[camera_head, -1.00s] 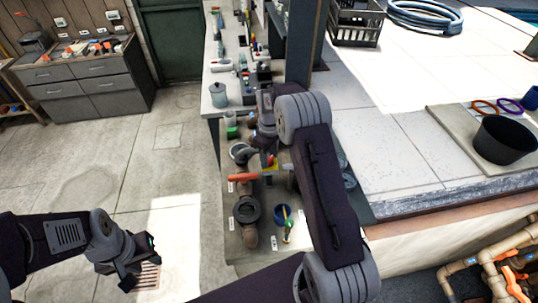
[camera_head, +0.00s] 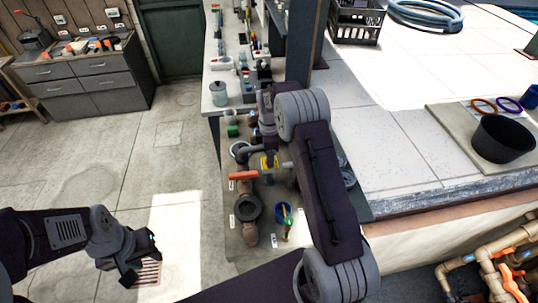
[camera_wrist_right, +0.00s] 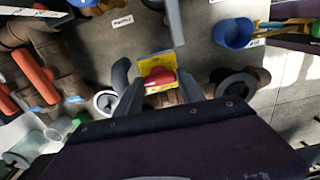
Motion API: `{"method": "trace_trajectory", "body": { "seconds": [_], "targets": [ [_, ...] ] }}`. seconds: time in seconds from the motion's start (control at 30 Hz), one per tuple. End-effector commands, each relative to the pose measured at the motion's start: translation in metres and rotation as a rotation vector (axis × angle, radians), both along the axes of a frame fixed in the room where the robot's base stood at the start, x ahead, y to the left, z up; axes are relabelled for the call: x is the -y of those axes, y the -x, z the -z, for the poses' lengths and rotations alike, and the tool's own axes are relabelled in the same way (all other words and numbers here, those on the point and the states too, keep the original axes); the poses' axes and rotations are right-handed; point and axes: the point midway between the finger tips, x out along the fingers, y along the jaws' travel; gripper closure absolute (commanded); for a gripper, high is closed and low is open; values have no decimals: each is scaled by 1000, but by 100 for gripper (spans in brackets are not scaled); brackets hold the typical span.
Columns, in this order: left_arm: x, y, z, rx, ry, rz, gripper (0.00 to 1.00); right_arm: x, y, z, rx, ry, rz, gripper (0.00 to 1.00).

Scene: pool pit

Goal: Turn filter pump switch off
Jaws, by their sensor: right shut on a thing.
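The filter pump switch (camera_wrist_right: 160,78) is a red knob on a yellow plate in the right wrist view. In the head view its yellow plate (camera_head: 268,162) shows among the pipes on the pump bench. My right gripper (camera_wrist_right: 158,88) has a finger on each side of the red knob and is shut on it. The fingers and wrist hide part of the knob, and its exact setting cannot be read. My left gripper (camera_head: 132,268) is empty, with its fingers apart, over the floor at the lower left, far from the switch.
An orange-red handle (camera_head: 244,175) and brown pipes lie left of the switch. A blue cup (camera_head: 283,213) with tools stands nearer me on the bench. A black bowl (camera_head: 502,138) sits on the raised slab at right. The floor at left is open.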

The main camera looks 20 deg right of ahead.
Motion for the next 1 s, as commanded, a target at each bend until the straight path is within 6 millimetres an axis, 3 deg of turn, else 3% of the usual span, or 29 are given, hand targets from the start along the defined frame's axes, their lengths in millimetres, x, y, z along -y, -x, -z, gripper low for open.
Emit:
{"method": "trace_trajectory", "body": {
  "seconds": [0.63, 0.67, 0.7, 1.0],
  "targets": [
    [0, 0, -1, 0, 0, 0, 64, 2, -3, -3, 9, 4, -44, 95],
    [0, 0, -1, 0, 0, 0, 64, 2, -3, -3, 10, 4, -44, 46],
    [0, 0, -1, 0, 0, 0, 64, 1, -3, -3, 9, 4, -43, 35],
    [0, 0, 0, 0, 0, 0, 64, 1, -1, -2, 5, 1, -42, 33]
  ]
}}
